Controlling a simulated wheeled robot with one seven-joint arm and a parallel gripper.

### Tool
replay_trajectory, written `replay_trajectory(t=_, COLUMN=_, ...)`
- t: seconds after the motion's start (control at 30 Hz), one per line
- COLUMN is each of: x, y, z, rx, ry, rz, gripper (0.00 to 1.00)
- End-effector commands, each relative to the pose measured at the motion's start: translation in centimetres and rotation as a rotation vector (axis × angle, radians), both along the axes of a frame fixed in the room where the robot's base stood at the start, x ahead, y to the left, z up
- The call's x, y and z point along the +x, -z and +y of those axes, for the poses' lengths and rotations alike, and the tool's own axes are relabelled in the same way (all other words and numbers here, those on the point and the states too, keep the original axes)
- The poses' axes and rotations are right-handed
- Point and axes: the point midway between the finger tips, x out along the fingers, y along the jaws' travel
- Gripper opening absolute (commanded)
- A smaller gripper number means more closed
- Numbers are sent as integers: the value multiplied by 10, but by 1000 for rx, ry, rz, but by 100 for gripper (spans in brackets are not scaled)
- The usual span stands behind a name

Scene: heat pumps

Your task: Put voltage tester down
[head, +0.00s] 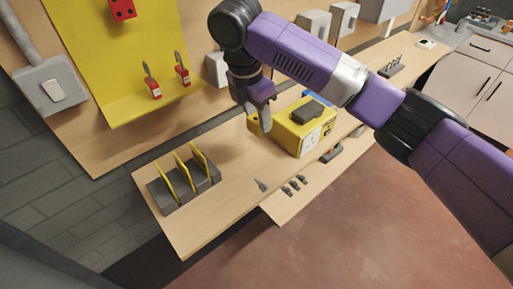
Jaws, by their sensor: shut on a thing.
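My gripper (262,121) points down over the workbench, at the left end of a yellow box (305,130). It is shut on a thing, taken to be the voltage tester. The held thing is too small and too hidden by the fingers and wrist to make out its shape. I cannot tell whether it touches the box or the bench. The yellow box has a dark block on its top and a pale socket on its front.
A grey rack (184,186) with upright yellow plates stands on the bench (225,207) at left. Several small dark parts (295,185) lie near the front edge. Red padlocks (154,90) hang on a yellow board (112,60). Bare bench lies between rack and box.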

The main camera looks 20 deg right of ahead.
Motion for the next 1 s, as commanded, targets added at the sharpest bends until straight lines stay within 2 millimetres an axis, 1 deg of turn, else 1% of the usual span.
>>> replay_trajectory(t=0.03, x=-1, y=13, z=0, rx=2, ry=0, rz=3, gripper=0)
replay_trajectory(t=0.1, x=-1, y=29, z=0, rx=1, ry=1, rz=3, gripper=0)
replay_trajectory(t=0.2, x=0, y=46, z=0, rx=-1, ry=0, rz=1, gripper=0)
replay_trajectory(t=0.3, x=0, y=59, z=0, rx=0, ry=1, rz=1, gripper=0)
replay_trajectory(t=0.53, x=0, y=73, z=0, rx=0, ry=1, rz=0, gripper=0)
replay_trajectory(t=0.7, x=0, y=98, z=-1, rx=-1, ry=1, rz=1, gripper=0)
replay_trajectory(t=0.8, x=0, y=107, z=0, rx=-1, ry=0, rz=0, gripper=0)
replay_trajectory(t=1.0, x=0, y=108, z=0, rx=-1, ry=0, rz=-1, gripper=0)
